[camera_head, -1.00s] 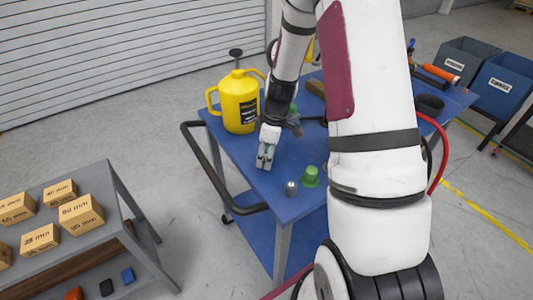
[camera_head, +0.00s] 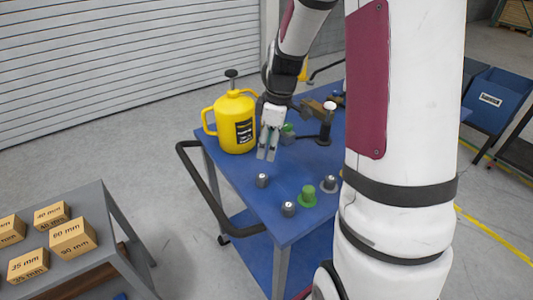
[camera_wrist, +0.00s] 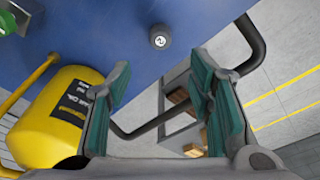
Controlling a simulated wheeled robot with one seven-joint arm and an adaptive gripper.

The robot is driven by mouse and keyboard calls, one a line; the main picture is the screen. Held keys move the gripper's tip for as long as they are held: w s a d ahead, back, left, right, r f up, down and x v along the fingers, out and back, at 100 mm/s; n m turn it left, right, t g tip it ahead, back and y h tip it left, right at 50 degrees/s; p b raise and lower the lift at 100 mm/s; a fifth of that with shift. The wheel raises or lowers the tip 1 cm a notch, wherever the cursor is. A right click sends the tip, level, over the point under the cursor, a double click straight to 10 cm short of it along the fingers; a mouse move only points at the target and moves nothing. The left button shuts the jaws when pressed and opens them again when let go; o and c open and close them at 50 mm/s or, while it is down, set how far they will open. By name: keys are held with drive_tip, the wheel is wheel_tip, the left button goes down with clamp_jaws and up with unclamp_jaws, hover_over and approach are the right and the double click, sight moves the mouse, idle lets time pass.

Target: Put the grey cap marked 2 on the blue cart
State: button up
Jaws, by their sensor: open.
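A grey cap with a light top mark that looks like a 2 (camera_wrist: 159,37) stands on the blue cart top in the wrist view. It is apart from my fingers, beyond their tips. It appears to be the cap (camera_head: 262,181) near the cart's handle side in the head view. My gripper (camera_head: 268,153) is open and empty above the blue cart (camera_head: 235,172), beside the yellow jug. Its two green-padded fingers stand apart in the wrist view. Two more grey caps (camera_head: 289,209) (camera_head: 330,185) stand nearer the cart's front corner; their marks are too small to read.
A green cap (camera_head: 308,196) stands between those two grey caps, and another green part (camera_head: 288,129) is behind my gripper. The yellow jug (camera_head: 235,122) stands left of my gripper. A grey table (camera_head: 95,196) with wooden blocks is at left; blue bins (camera_head: 495,98) are at right.

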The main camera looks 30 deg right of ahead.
drive_tip(key=s+a+r+m, duration=0.25)
drive_tip(key=a+r, duration=0.25)
drive_tip(key=r, duration=0.3)
drive_tip(key=s+a+r+m+t, duration=0.1)
drive_tip(key=s+a+r+m, duration=0.1)
drive_tip(key=s, duration=0.4)
drive_tip(key=s+a+r+m+t, duration=0.1)
drive_tip(key=s+a+r+m, duration=0.1)
drive_tip(key=s+a+r, duration=0.2)
drive_tip(key=s+a+r+m+t+h, duration=0.1)
drive_tip(key=s+a+r+m, duration=0.1)
drive_tip(key=s, duration=0.5)
drive_tip(key=shift+s+a+r+t, duration=0.3)
drive_tip(key=shift+a+r+t, duration=0.1)
drive_tip(key=shift+a+r, duration=0.5)
drive_tip(key=shift+d+m, duration=0.1)
drive_tip(key=shift+m, duration=0.15)
